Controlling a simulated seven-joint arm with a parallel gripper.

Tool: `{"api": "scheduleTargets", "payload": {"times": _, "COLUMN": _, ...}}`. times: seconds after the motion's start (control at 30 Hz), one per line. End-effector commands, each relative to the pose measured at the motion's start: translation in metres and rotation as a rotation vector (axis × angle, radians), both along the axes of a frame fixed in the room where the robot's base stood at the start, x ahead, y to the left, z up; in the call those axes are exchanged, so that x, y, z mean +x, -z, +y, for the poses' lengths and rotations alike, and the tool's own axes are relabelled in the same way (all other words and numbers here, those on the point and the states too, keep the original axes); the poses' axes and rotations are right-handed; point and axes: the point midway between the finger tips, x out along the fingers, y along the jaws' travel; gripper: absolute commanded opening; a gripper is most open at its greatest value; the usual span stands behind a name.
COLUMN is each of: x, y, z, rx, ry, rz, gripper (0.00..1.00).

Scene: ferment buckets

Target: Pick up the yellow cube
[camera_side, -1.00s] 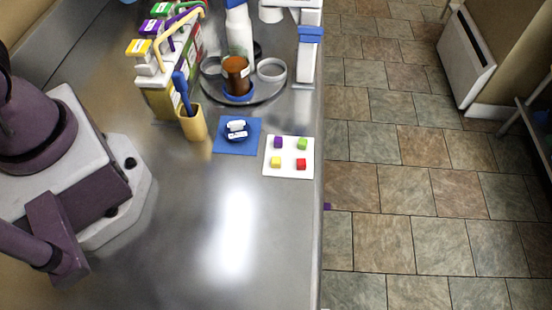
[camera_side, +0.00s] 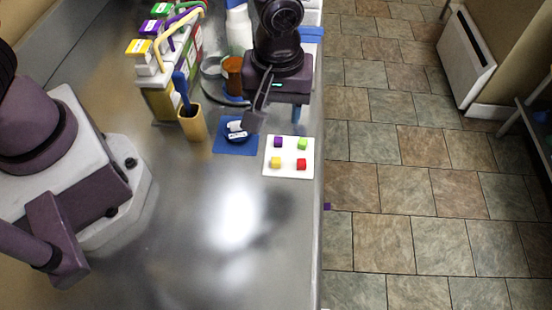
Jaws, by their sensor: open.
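The yellow cube (camera_side: 276,162) sits at the lower left of a white square board (camera_side: 289,172). A purple cube (camera_side: 278,142), a green cube (camera_side: 302,144) and a red cube (camera_side: 301,163) sit on the same board. My gripper (camera_side: 254,122) is above and to the upper left of the board, over the edge of a blue mat. It is apart from the yellow cube, with nothing seen held. Its fingers are seen edge-on and partly overlap.
The blue mat (camera_side: 228,146) holds a small dark dish with white pieces. A tan cup (camera_side: 193,125) with a blue-handled tool stands left of it. Behind are a bottle (camera_side: 239,30), a brown jar (camera_side: 232,72) and a rack of labelled boxes (camera_side: 158,95). The steel counter in front is clear.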

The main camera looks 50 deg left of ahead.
Motion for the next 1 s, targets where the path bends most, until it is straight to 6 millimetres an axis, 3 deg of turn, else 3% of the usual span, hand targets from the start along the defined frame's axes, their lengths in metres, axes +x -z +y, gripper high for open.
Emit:
{"api": "scheduleTargets", "payload": {"times": 0.17, "x": 0.0, "y": 0.009, "z": 0.0, "rx": -0.001, "ry": -0.076, "rz": -0.003, "gripper": 0.5}}
{"api": "scheduleTargets", "payload": {"times": 0.5, "x": 0.0, "y": 0.068, "z": 0.0, "rx": -0.001, "ry": -0.076, "rz": -0.002, "gripper": 0.5}}
{"api": "scheduleTargets", "payload": {"times": 0.77, "x": -0.002, "y": 0.088, "z": -0.001, "rx": -0.001, "ry": -0.075, "rz": -0.002, "gripper": 0.5}}
{"api": "scheduleTargets", "payload": {"times": 1.0, "x": -0.004, "y": 0.123, "z": -0.002, "rx": -0.001, "ry": -0.074, "rz": -0.002, "gripper": 0.5}}
